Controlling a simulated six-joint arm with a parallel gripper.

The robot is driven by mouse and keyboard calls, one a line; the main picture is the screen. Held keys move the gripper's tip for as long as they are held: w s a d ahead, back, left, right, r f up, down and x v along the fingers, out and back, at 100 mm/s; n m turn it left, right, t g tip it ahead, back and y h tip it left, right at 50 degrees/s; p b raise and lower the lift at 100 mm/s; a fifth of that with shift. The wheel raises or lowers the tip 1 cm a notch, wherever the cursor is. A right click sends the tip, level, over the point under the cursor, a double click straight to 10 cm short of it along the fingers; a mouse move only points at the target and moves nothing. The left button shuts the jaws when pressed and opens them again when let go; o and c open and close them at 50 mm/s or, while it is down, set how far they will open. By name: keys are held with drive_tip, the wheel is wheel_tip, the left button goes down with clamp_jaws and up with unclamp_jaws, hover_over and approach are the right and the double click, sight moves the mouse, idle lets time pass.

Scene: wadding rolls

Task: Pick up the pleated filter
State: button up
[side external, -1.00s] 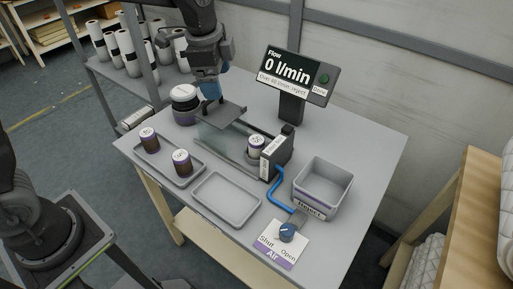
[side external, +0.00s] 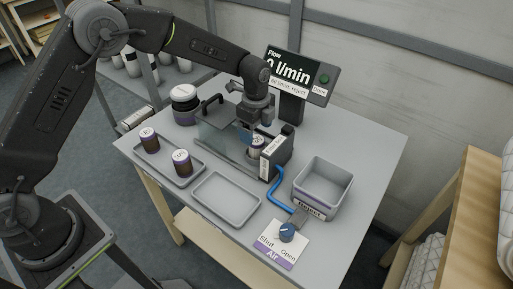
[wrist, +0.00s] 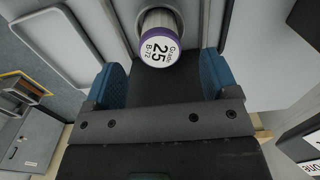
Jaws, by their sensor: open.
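A pleated filter (side external: 257,143), a small canister with a pale top, stands in the test fixture (side external: 228,152) beside its upright black end block. In the wrist view the filter (wrist: 160,40) shows a purple rim and a round label reading "Grade 25". My gripper (side external: 250,134) is over the fixture's right end, just above and beside the filter. In the wrist view its two blue fingers (wrist: 160,78) are wide apart, with nothing between them. The filter lies beyond the fingertips, and its lower part is hidden.
A clear cover with a black handle (side external: 212,103) stands left of my gripper. Two more filters (side external: 182,161) stand in a left tray; the front tray (side external: 227,201) is empty. A reject bin (side external: 323,188), air knob (side external: 287,232) and flow display (side external: 300,75) are nearby.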

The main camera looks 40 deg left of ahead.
sight(257, 139)
drive_tip(key=shift+d+f, duration=0.1)
drive_tip(key=shift+f, duration=2.9)
drive_tip(key=shift+c, duration=0.3)
drive_tip(key=shift+r, duration=0.1)
drive_tip(key=c, duration=1)
